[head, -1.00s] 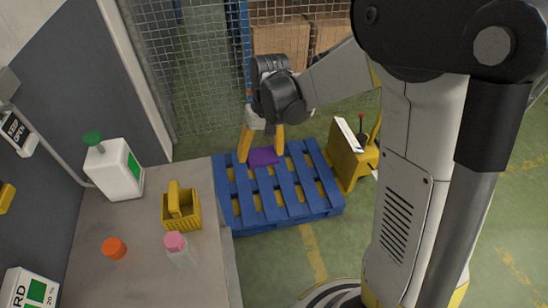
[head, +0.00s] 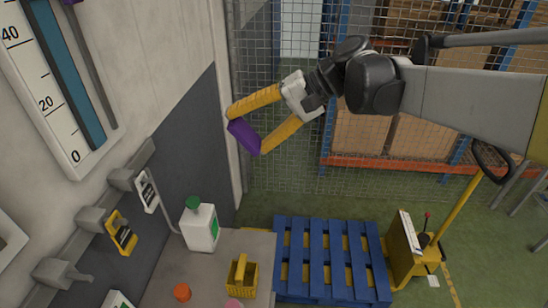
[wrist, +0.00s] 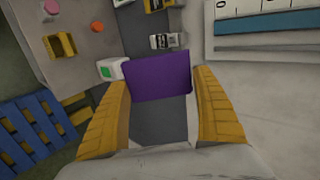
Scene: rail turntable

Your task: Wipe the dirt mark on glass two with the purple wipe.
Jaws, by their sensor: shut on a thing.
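My gripper (head: 247,131) is shut on the purple wipe (head: 241,138), which spans between its two yellow fingertips. It holds the wipe in the air near the wall and the mesh fence. The wipe also shows in the wrist view (wrist: 158,78), between the fingers. A gauge glass (head: 73,75) with a blue column and a scale with 0, 20 and 40 is on the wall at upper left, apart from the wipe. A gauge also shows in the wrist view (wrist: 265,38). I cannot tell which glass is glass two. No dirt mark can be made out.
Valve handles with tags, one yellow (head: 120,234), stick out from the wall below the gauge. A bench (head: 258,243) holds a white bottle (head: 201,229), a yellow basket (head: 241,276) and an orange cap (head: 182,292). A blue pallet (head: 330,260) and mesh fence (head: 290,170) are beyond.

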